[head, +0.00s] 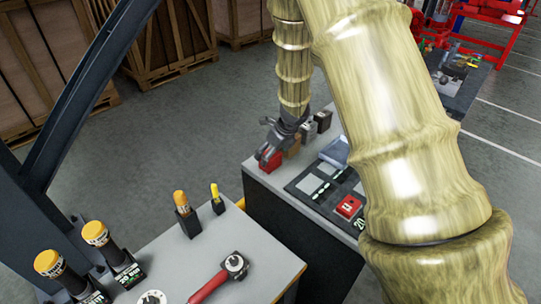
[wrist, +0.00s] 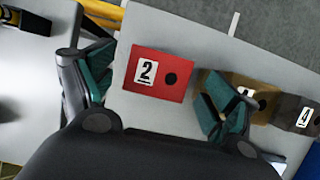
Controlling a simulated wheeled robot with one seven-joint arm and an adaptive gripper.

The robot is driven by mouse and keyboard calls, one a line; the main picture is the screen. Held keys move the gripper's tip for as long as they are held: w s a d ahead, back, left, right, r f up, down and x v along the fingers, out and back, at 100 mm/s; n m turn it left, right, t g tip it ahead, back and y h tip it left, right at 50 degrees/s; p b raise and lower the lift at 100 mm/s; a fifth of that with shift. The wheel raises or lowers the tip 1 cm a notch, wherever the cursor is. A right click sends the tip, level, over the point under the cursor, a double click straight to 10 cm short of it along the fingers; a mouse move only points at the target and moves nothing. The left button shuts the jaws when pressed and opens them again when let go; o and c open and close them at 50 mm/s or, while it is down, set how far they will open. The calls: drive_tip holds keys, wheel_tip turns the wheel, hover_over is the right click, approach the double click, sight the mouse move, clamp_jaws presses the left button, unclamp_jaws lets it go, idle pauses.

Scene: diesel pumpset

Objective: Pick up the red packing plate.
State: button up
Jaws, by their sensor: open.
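The red packing plate (wrist: 182,88) lies on the grey bench top in the wrist view. It has a white label with a 2 and a dark round hole. My gripper (wrist: 158,88) is open, with one teal-padded finger on each side of the plate; the right finger is by a tan block. Whether the fingers touch the plate cannot be told. In the head view my gripper (head: 268,150) is over the bench's near left corner, and the red plate (head: 272,161) shows partly behind its fingers.
A tan block (wrist: 262,108) and a dark block labelled 4 (wrist: 297,114) stand in a row right of the plate. A dark panel (head: 312,187) with a red numbered piece (head: 349,206) lies on the bench. A grey table (head: 165,258) with tools stands front left.

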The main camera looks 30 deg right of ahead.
drive_tip(key=shift+a+f, duration=0.1)
drive_tip(key=shift+f, duration=0.1)
drive_tip(key=shift+c, duration=0.3)
drive_tip(key=c, duration=1.3)
drive_tip(key=shift+w, duration=0.1)
drive_tip(key=shift+c, duration=0.4)
